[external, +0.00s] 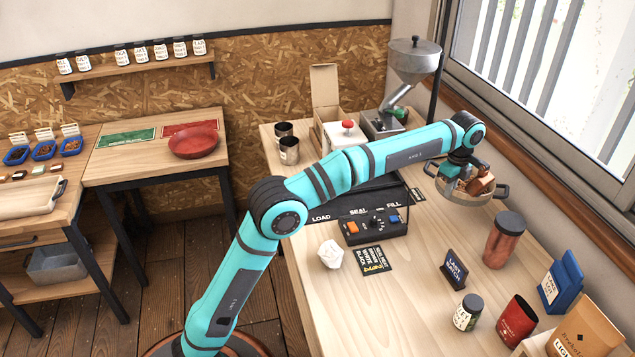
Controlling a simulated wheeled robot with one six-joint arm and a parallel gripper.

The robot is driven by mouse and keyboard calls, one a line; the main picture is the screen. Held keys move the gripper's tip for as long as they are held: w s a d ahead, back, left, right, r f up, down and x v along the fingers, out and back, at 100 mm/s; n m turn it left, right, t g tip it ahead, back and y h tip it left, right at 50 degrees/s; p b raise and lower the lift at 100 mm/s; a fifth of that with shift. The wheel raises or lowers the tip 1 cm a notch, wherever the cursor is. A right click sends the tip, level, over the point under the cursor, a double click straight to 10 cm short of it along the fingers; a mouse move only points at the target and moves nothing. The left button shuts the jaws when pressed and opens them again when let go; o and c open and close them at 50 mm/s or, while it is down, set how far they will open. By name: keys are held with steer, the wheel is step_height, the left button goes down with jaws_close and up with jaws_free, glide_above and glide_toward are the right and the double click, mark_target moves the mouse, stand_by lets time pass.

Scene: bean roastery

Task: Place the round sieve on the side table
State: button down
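A round, shallow pan-like thing with a pale rim and side handles, which looks like the round sieve (466,200), is at the right end of the work table, near the window. My gripper (472,184) is over it, pointing down, with its tips within the rim outline. Brown parts show there; I cannot tell whether they are fingers or contents. The fingers are too small and covered to show whether they are open or shut, or touching the sieve. The side table (155,172) stands at the left, with a green mat, a red mat and a red round dish (193,143) on it.
A hopper grinder (413,60), metal cups and an open carton stand behind. A copper canister (503,240), jars and bags stand at the front right. The side table's front left is bare.

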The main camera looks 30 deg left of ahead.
steer(key=s+d+r+n, duration=0.15)
steer(key=s+n, duration=0.45)
steer(key=s, duration=0.8)
steer(key=s+d+n, duration=0.3)
steer(key=s+n, duration=0.3)
steer(key=s, duration=0.7)
steer(key=s+a+f+m+t, duration=0.1)
steer(key=s+f+m, duration=0.1)
steer(key=s, duration=0.6)
steer(key=s+a+f+m, duration=0.1)
steer(key=s+a, duration=0.1)
steer(key=s, duration=0.6)
steer(key=shift+d+f, duration=0.1)
steer(key=shift+f, duration=4.95)
steer(key=shift+f, duration=0.1)
steer(key=c, duration=2)
jaws_free()
steer(key=shift+f, duration=0.1)
steer(key=o, duration=0.4)
